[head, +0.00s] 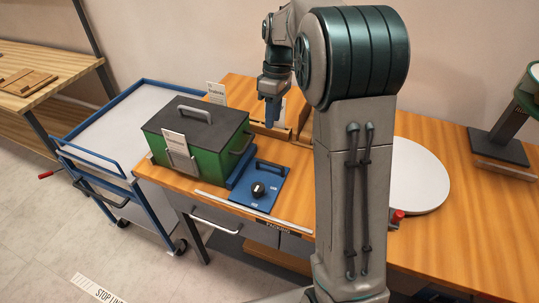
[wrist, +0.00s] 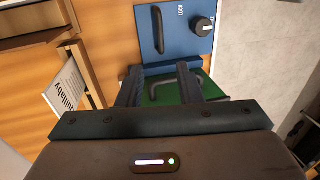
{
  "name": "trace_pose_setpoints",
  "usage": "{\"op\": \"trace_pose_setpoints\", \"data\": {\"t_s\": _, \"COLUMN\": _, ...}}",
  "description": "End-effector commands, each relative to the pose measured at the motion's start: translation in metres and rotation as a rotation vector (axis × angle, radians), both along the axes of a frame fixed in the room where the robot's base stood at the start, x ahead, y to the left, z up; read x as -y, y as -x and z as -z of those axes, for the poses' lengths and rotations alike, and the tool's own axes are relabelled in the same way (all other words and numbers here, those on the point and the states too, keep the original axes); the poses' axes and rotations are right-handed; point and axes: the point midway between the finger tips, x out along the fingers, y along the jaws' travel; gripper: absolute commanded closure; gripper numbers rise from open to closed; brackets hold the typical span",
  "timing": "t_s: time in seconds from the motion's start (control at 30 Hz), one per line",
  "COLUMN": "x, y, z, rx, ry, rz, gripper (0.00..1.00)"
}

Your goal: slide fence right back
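My gripper (head: 270,112) points down above the back part of the wooden table, behind the green box. In the wrist view its two fingers (wrist: 165,88) stand apart with no object visibly held between them. Wooden rails (head: 298,108) stand near my gripper, partly hidden by my arm; a wooden rail (wrist: 85,75) also shows at left in the wrist view. I cannot tell which piece is the fence.
A blue-framed cart (head: 110,130) is at left. A white round plate (head: 418,175) lies right of my arm.

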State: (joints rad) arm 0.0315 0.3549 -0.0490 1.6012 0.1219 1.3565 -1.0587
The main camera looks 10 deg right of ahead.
Motion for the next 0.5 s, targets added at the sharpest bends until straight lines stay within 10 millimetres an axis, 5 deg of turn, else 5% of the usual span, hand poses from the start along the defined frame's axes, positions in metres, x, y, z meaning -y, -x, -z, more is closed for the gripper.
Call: {"op": "trace_pose_setpoints", "data": {"t_s": 0.5, "x": -0.012, "y": 0.017, "z": 0.097, "rx": -0.004, "ry": 0.001, "rz": -0.001, "gripper": 0.67}}
